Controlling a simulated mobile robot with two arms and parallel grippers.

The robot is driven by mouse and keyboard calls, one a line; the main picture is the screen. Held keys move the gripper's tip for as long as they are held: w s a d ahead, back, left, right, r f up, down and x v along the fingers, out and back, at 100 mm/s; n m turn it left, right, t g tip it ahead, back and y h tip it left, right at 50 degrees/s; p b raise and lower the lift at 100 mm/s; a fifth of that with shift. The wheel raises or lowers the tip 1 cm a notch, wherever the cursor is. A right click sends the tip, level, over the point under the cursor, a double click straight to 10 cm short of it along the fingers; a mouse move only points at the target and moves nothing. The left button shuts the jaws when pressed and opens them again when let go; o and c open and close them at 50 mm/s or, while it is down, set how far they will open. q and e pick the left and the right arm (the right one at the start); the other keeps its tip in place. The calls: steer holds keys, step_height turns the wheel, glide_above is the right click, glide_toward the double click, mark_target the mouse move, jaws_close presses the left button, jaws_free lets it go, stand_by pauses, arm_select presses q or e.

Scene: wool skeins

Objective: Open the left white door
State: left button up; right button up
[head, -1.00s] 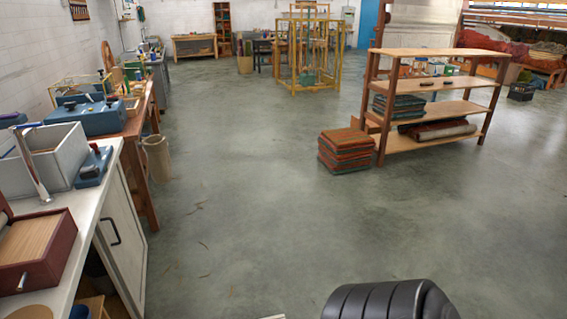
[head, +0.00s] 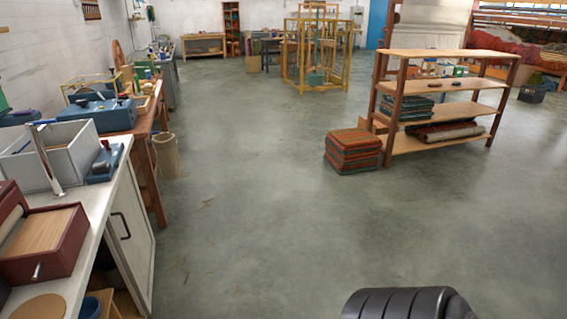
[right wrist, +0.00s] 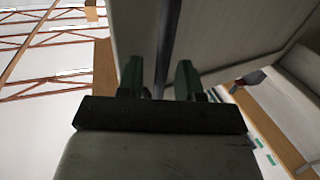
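A white door (head: 131,240) with a black bar handle (head: 120,225) shows in the head view at lower left, under the white counter. I cannot tell whether it is the left door or how far it stands open. Nearer to me, an open space with a shelf shows under the counter. In the right wrist view, my right gripper (right wrist: 159,78) has two dark green fingers set apart, with nothing visibly clamped. A pale panel (right wrist: 225,35) and a dark upright strip (right wrist: 168,40) lie beyond the fingers; I cannot tell what the strip is. My left gripper is not seen.
The white counter (head: 95,228) holds a grey box (head: 70,165) and a dark red box (head: 65,240). A wooden table with a blue case (head: 100,112) and a bin (head: 166,156) stand beyond. Folded textiles (head: 353,150) sit beside a wooden shelf (head: 445,85). The middle floor is clear.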

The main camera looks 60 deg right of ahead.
steer(key=v, duration=1)
steer(key=shift+s+a+p, duration=0.15)
steer(key=shift+s+p, duration=0.2)
steer(key=shift+p, duration=0.1)
steer(key=w+a+f+n+g+y, duration=0.1)
steer(key=a+f+n+g+y, duration=0.4)
steer(key=f, duration=1)
steer(key=s+f+n+g+y+p, duration=0.1)
steer(key=s+f+g, duration=0.7)
steer(key=f+g, duration=0.2)
steer(key=shift+s+f+n+g+y, duration=0.3)
steer(key=shift+s+f+n+y, duration=0.1)
steer(key=shift+f, duration=0.15)
